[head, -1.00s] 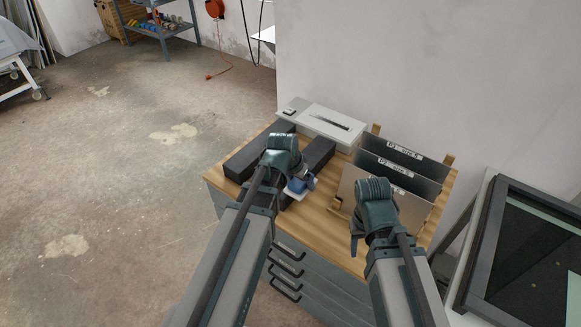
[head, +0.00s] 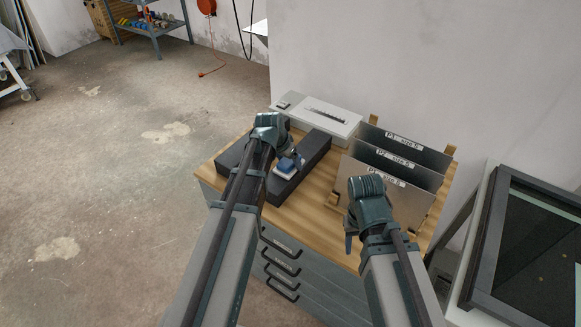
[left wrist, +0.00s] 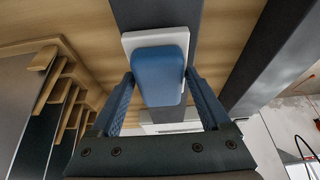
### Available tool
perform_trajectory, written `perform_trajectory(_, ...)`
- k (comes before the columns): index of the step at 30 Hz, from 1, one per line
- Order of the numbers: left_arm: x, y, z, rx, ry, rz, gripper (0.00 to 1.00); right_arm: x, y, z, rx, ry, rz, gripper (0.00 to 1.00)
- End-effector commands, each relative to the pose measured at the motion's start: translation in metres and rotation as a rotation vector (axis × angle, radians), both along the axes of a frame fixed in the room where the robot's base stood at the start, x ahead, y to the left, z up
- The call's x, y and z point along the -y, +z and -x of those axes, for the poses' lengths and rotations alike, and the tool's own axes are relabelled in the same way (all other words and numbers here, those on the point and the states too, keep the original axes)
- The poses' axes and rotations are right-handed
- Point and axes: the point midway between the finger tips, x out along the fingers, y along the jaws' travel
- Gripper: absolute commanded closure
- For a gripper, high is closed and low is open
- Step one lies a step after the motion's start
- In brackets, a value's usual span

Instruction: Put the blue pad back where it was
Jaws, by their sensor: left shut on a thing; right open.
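My left gripper (head: 288,160) is shut on the blue pad (head: 285,169), which has a blue body on a white base. In the left wrist view the blue pad (left wrist: 160,72) sits between the two fingers, its white layer on the far side. The pad is at the right-hand dark bar (head: 312,158) on the wooden bench top. That bar shows behind it in the left wrist view (left wrist: 150,14). I cannot tell whether pad and bar touch. My right gripper (head: 350,232) is open and empty, in front of the plate rack.
A second dark bar (head: 232,156) lies to the left, partly behind my left arm. A white box (head: 320,117) stands at the back. Several labelled metal plates (head: 408,153) stand in a wooden rack at right. A dark framed panel (head: 530,250) is further right.

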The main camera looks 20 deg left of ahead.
Motion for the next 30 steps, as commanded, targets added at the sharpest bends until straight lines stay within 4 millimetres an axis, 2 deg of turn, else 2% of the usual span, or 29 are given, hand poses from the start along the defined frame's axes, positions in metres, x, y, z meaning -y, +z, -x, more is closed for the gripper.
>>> perform_trajectory(1, -0.001, -0.005, 0.0, 0.0, 0.001, 0.0, 0.64, 0.0, -0.005, 0.0, 0.0, 0.0, 0.0, 0.5)
perform_trajectory(8, -0.002, -0.002, 0.0, 0.0, 0.0, -0.001, 0.64, 0.0, -0.002, 0.0, 0.0, 0.0, 0.0, 0.5)
perform_trajectory(13, -0.001, -0.007, 0.0, 0.0, 0.0, -0.001, 0.64, 0.0, -0.007, 0.0, 0.0, 0.0, 0.0, 0.5)
perform_trajectory(14, -0.001, -0.006, 0.0, 0.0, 0.0, -0.001, 0.14, 0.0, -0.006, 0.0, 0.0, 0.0, 0.0, 0.5)
perform_trajectory(16, -0.001, -0.005, 0.0, 0.0, 0.0, -0.001, 0.02, 0.0, -0.005, 0.0, 0.0, 0.0, 0.0, 0.5)
perform_trajectory(25, -0.001, -0.004, 0.0, 0.0, 0.0, -0.001, 0.0, 0.0, -0.004, 0.0, 0.0, 0.0, 0.0, 0.5)
perform_trajectory(30, -0.002, 0.003, 0.002, 0.0, 0.001, -0.001, 0.0, 0.0, 0.003, 0.0, 0.0, 0.0, 0.0, 0.5)
